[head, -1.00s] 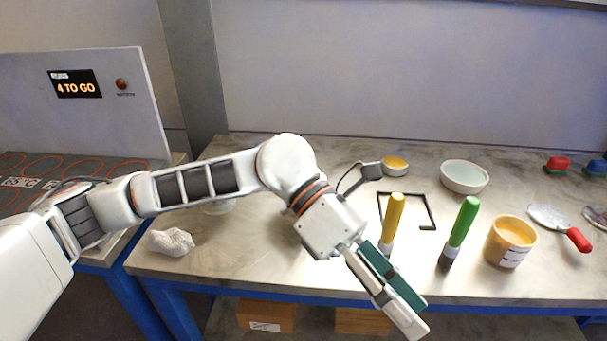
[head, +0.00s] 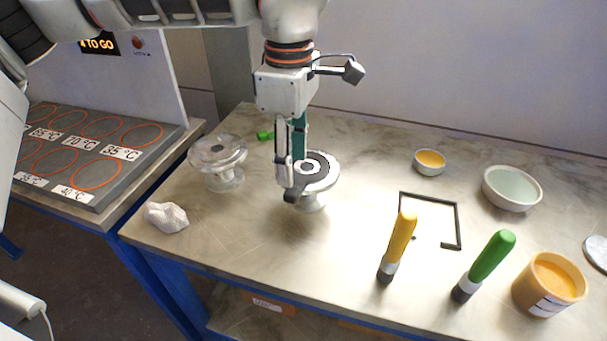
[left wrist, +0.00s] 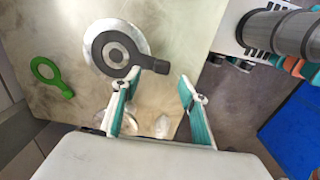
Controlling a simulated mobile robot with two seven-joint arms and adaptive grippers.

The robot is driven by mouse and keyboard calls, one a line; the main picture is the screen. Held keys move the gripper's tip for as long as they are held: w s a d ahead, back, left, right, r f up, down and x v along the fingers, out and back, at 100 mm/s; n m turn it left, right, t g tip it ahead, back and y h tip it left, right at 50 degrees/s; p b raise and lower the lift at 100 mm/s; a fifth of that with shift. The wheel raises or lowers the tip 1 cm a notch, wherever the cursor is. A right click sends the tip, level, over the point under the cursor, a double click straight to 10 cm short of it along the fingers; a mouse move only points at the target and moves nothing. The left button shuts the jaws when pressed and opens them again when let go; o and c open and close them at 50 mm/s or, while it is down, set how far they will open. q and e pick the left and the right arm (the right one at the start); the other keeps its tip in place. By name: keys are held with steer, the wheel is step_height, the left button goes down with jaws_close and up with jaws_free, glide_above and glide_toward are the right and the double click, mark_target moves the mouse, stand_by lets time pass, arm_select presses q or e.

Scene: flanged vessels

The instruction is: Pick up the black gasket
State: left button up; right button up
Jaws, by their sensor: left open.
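The black gasket (head: 322,178) is a flat ring with a tab. It lies on top of a clear flanged vessel (head: 310,203) near the table's middle left, its tab pointing toward the front. In the left wrist view the gasket (left wrist: 100,52) lies on the pale round flange (left wrist: 139,39), its tab reaching right. My left gripper (head: 290,168) points down over the vessel, fingers apart. In the left wrist view the left gripper (left wrist: 158,77) is open, the tab end lying between its fingertips; contact cannot be told. My right gripper is out of view.
Another clear flanged vessel (head: 223,178) stands left, with a crumpled white cloth (head: 166,217) in front. A green gasket (left wrist: 50,76) lies behind.

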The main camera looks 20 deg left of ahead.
mark_target(292, 190)
arm_select(q)
steer(key=f, duration=0.6)
steer(key=shift+s+a+f, duration=0.1)
steer(key=shift+s, duration=0.1)
steer(key=c, duration=1.2)
